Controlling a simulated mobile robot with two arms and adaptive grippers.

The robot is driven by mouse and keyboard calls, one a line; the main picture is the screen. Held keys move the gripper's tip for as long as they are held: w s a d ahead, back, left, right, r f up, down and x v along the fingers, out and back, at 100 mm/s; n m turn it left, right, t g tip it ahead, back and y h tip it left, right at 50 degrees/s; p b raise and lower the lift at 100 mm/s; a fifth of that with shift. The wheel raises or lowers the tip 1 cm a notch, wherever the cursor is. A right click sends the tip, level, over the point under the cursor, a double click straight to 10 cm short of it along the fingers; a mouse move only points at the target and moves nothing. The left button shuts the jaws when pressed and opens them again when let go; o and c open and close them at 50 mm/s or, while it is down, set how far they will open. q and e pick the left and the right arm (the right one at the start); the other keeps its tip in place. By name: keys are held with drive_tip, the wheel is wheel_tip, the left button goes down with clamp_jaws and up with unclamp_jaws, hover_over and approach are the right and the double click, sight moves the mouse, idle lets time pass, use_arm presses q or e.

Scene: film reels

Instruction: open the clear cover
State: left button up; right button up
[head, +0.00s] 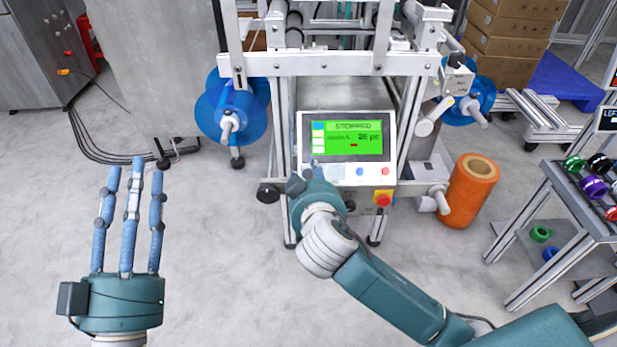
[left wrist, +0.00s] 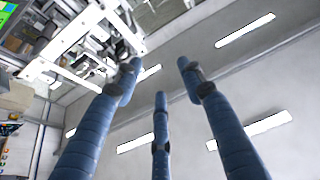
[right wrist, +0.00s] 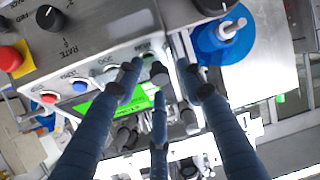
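I cannot make out the clear cover for certain in any view. The machine's metal frame (head: 330,65) stands at the top centre, with a control panel (head: 347,185) below it. Its green screen (head: 355,138) reads STOPPED. My right gripper (head: 308,172) is in front of the panel's lower left; its fingers are mostly hidden by the hand there. In the right wrist view its fingers (right wrist: 160,72) are apart, with nothing between them, close to the panel's button edge. My left gripper (head: 137,168) is raised over the floor at left, fingers spread and empty, well away from the machine.
Blue reels (head: 210,110) flank the machine. A red stop button (head: 382,198) sits low on the panel. An orange roll (head: 472,190) stands at its right. A cart (head: 560,225) with coloured spools is far right. Cables (head: 85,145) cross the left floor.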

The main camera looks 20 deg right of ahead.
drive_tip(key=shift+c, duration=0.5)
clamp_jaws()
drive_tip(key=shift+w+d+r+p, duration=0.15)
drive_tip(key=shift+w+r+p, duration=0.7)
drive_tip(key=shift+r+p, duration=0.25)
drive_tip(key=shift+w+d+r+p, duration=0.2)
drive_tip(key=shift+w+r+p, duration=0.4)
drive_tip(key=shift+w+p, duration=0.2)
use_arm(q)
wheel_tip(320, 180, down, 20)
drive_tip(key=s+a+g+y, duration=0.1)
drive_tip(key=a+g+y, duration=0.1)
drive_tip(key=g, duration=0.7)
drive_tip(key=shift+a+n+g+y, duration=0.3)
drive_tip(key=shift+a+g+y, duration=0.1)
drive_tip(key=shift+y, duration=0.3)
drive_tip(key=shift+r, duration=0.1)
use_arm(e)
drive_tip(key=shift+o, duration=0.5)
unclamp_jaws()
